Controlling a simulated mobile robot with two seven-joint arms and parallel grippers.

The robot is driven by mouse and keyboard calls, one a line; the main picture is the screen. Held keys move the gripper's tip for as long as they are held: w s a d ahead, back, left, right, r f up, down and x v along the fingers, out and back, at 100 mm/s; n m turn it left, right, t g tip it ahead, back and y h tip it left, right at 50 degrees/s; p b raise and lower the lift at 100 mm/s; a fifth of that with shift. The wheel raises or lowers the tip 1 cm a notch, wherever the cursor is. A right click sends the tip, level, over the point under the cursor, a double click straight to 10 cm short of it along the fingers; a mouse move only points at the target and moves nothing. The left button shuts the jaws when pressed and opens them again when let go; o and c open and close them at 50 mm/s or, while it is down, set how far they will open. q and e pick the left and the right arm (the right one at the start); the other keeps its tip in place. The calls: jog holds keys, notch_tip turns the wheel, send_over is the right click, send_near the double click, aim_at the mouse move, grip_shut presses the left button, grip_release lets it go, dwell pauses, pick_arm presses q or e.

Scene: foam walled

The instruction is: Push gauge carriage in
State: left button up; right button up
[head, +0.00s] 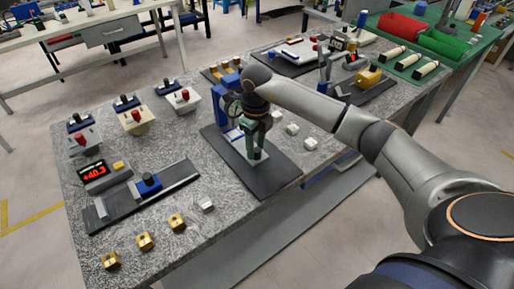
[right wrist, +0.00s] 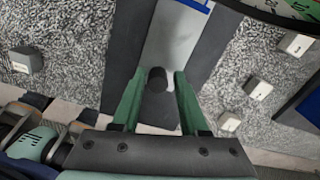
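A dial gauge (head: 231,106) on a blue stand (head: 221,97) stands on a dark base plate (head: 277,178) near the bench middle. A light grey slide plate (head: 240,143) lies on that base; it also shows in the right wrist view (right wrist: 176,38). A black knob (right wrist: 157,78) rises at its near end. My right gripper (head: 254,150) points down over the plate, its green fingers open on both sides of the knob, with gaps visible. The gauge's dial edge (right wrist: 280,8) shows at the wrist view's top right. Which part is the carriage is partly hidden. My left gripper is not in view.
Left on the bench, a rail (head: 180,175) carries a blue block (head: 147,185) beside a red +40.3 display (head: 95,171). A yellow-block fixture (head: 369,77) stands to the right.

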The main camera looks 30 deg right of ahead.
jog(key=shift+o, duration=1.1)
jog(key=shift+s+f, duration=0.1)
jog(key=shift+s, duration=0.05)
notch_tip(320, 180, up, 13)
jog(key=b, duration=0.1)
jog(key=shift+f, duration=0.2)
